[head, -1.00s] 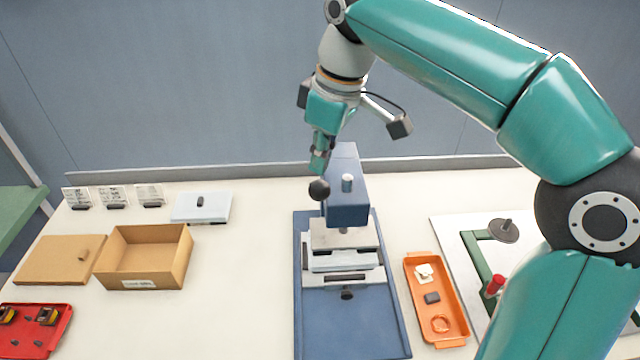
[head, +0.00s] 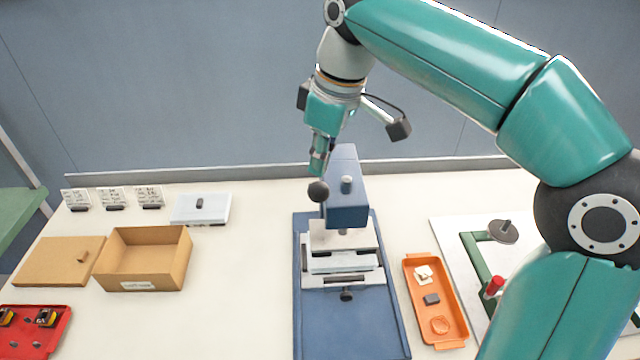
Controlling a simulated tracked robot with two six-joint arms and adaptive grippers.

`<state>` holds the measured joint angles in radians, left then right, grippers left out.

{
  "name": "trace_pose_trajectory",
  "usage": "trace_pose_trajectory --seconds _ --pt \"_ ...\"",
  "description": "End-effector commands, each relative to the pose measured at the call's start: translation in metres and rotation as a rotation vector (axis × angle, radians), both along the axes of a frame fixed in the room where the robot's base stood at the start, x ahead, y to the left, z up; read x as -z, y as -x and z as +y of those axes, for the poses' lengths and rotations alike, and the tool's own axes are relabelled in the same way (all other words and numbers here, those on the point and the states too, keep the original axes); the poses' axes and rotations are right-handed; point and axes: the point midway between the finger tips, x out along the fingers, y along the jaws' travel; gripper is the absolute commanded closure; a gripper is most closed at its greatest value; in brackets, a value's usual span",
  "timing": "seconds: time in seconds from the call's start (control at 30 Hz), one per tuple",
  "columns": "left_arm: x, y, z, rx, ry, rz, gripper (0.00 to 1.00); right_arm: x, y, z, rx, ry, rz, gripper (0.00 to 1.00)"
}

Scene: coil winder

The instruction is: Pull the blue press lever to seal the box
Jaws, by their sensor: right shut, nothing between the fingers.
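The blue press (head: 347,207) stands on a blue base plate (head: 350,325) in the middle of the table. A dark ball knob (head: 318,191) sits at the upper left of the press head, at the end of its lever; the lever's shaft is mostly hidden. A light grey box (head: 340,262) lies in the press under the pale pressing plate (head: 337,235). My right gripper (head: 317,174) is shut and empty, pointing down just above the knob. I cannot tell whether its tips touch the knob. My left gripper is not in view.
An orange tray (head: 408,281) with small parts stands right of the press. A cardboard box (head: 145,265), its lid (head: 55,262), a red tray (head: 58,338) and a pale lidded case (head: 186,211) are at left. A green-framed fixture (head: 473,262) is at right.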

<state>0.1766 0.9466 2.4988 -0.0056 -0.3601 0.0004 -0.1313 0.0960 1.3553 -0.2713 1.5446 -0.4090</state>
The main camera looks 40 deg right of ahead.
Motion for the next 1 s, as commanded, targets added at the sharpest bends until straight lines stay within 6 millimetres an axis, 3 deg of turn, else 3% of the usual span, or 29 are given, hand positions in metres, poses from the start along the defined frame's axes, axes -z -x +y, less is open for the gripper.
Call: trace_pose_trajectory --seconds 0.67,1.0 --pt "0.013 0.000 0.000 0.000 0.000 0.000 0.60 0.019 0.000 0.000 -0.001 0.000 0.000 1.00" --pt "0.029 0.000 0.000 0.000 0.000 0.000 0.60 0.033 0.009 0.006 -0.003 0.001 0.000 1.00"
